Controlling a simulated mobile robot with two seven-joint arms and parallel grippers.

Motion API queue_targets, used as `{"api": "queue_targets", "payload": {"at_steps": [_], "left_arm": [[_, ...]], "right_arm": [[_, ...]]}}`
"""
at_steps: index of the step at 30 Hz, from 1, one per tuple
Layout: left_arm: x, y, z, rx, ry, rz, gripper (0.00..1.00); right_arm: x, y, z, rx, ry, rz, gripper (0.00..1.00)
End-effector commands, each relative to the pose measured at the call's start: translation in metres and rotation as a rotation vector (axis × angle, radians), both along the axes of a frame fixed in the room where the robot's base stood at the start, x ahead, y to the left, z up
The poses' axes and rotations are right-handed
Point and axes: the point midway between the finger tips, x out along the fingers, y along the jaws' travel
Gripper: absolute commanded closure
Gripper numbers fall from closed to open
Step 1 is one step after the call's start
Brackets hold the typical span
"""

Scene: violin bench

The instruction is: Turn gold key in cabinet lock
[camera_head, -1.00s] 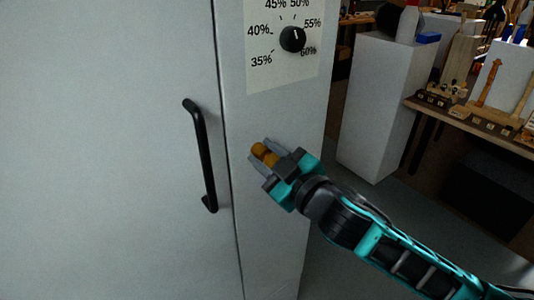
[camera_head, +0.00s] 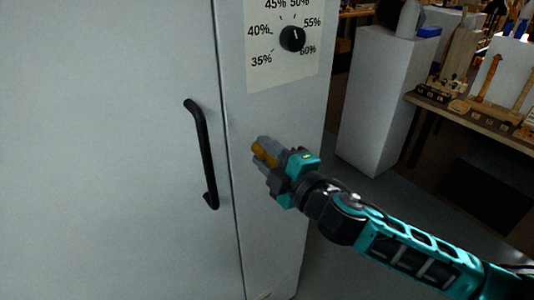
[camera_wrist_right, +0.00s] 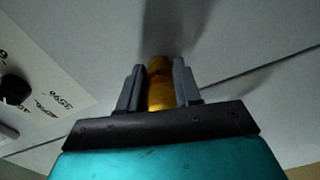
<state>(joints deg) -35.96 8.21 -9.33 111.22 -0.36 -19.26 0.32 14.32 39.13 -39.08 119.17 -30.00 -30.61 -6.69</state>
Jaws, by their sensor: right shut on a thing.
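The gold key (camera_head: 262,153) shows at the cabinet's right-hand panel, below the dial. My right gripper (camera_head: 266,151) is shut on it, with the grey fingers on either side of the key. In the right wrist view the gold key (camera_wrist_right: 159,85) sits between the two fingers of the gripper (camera_wrist_right: 158,88). The lock itself is hidden behind the key and fingers, so I cannot tell how deep the key sits. The white cabinet (camera_head: 110,150) fills the left of the head view. My left gripper is not in view.
A black door handle (camera_head: 205,155) stands out left of the gripper. A black dial (camera_head: 292,39) on a percentage label is above. A white pedestal (camera_head: 372,100) and a bench (camera_head: 480,118) with wooden violin parts stand at the right.

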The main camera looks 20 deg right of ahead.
Motion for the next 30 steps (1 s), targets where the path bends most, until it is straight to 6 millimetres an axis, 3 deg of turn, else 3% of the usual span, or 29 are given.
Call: {"api": "queue_targets", "payload": {"at_steps": [8,15,22,23,30], "left_arm": [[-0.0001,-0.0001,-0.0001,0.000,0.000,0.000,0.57],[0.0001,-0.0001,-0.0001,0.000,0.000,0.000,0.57],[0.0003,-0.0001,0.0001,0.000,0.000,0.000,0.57],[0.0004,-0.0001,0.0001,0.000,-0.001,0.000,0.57],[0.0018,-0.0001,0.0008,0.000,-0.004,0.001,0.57]], "right_arm": [[-0.0003,0.0002,-0.0005,-0.026,-0.008,0.000,0.91],[-0.0002,0.0003,-0.0002,-0.236,-0.085,0.002,0.91],[-0.0003,0.0002,-0.0004,-0.265,-0.096,0.001,0.91],[-0.0003,0.0002,-0.0004,-0.264,-0.095,0.001,0.65],[-0.0002,0.0002,-0.0002,-0.262,-0.095,0.000,0.42]]}}
